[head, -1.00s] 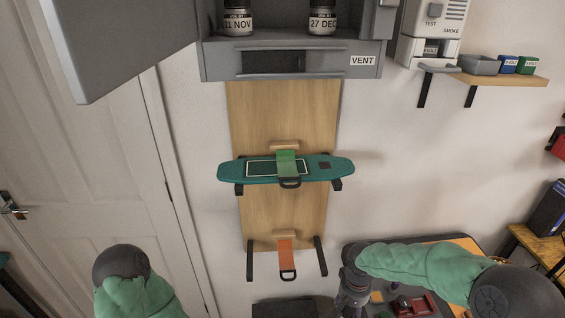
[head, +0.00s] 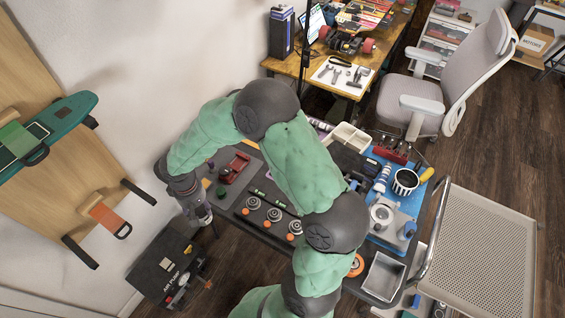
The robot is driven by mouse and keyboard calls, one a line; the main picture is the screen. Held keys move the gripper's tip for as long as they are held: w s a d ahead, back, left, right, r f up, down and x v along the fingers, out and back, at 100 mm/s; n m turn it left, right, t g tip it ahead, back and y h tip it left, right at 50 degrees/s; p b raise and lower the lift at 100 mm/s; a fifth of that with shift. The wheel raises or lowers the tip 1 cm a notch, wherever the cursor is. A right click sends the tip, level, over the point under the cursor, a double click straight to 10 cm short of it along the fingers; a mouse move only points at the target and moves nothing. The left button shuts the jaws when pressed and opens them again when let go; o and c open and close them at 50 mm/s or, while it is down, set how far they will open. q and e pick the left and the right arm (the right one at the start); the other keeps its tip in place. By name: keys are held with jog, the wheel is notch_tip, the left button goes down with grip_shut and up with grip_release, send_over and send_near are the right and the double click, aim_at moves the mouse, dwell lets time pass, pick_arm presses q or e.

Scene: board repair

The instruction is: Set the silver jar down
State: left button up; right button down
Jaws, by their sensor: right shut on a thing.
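My right gripper (head: 197,207) points down at the left end of the dark work cart (head: 228,235). It is shut on a small pale, silvery thing, which I take to be the silver jar (head: 204,214). The fingers cover much of it, and its label cannot be read. It is at the cart's left edge; I cannot tell whether it touches the cart or hangs beside it. My left gripper is not in view.
The cart holds a red tool (head: 234,167), several metal wheel parts (head: 274,214), a blue mat (head: 408,206) with a striped cup (head: 405,182), and a grey tray (head: 383,276). A black case (head: 165,262) is below left. A mesh-topped trolley (head: 480,245) stands right.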

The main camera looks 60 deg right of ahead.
jog(key=s+d+r+m+p, duration=0.35)
jog(key=s+d, duration=0.35)
jog(key=s, duration=0.3)
jog(key=s+d+r+m+p, duration=0.3)
jog(key=s+d+m+p, duration=0.15)
jog(key=s+d, duration=0.4)
jog(key=n, duration=0.1)
send_near(280, 192)
jog(key=shift+w+f+b, duration=0.15)
jog(key=shift+f+b, duration=0.35)
jog(key=shift+f, duration=0.85)
